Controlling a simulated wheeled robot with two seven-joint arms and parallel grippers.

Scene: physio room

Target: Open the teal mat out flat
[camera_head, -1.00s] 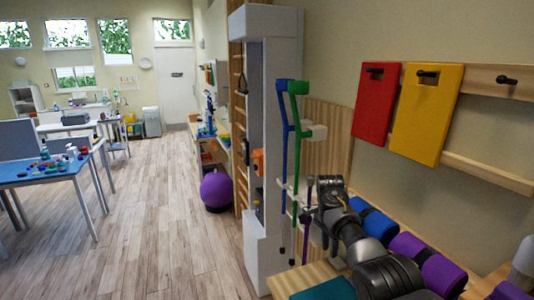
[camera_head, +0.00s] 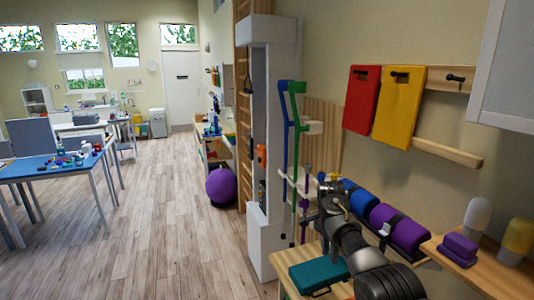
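A teal, flat block-like item (camera_head: 318,274) lies on a wooden surface at the bottom centre. It looks like the mat folded up, with a dark strap or handle at its front edge; I cannot see its layers. My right gripper (camera_head: 330,188) is at the end of my dark arm, above and just right of the teal item and apart from it. It points away from me, in front of the rolls and crutches. Its fingers are too small and dark to tell open from shut. My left gripper is out of view.
Blue and purple rolls (camera_head: 397,228) lie right of my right gripper. Crutches (camera_head: 298,140) stand behind it by a white column (camera_head: 262,253). Red (camera_head: 361,100) and yellow (camera_head: 398,106) pads hang on the wall. A shelf (camera_head: 490,268) juts in at right.

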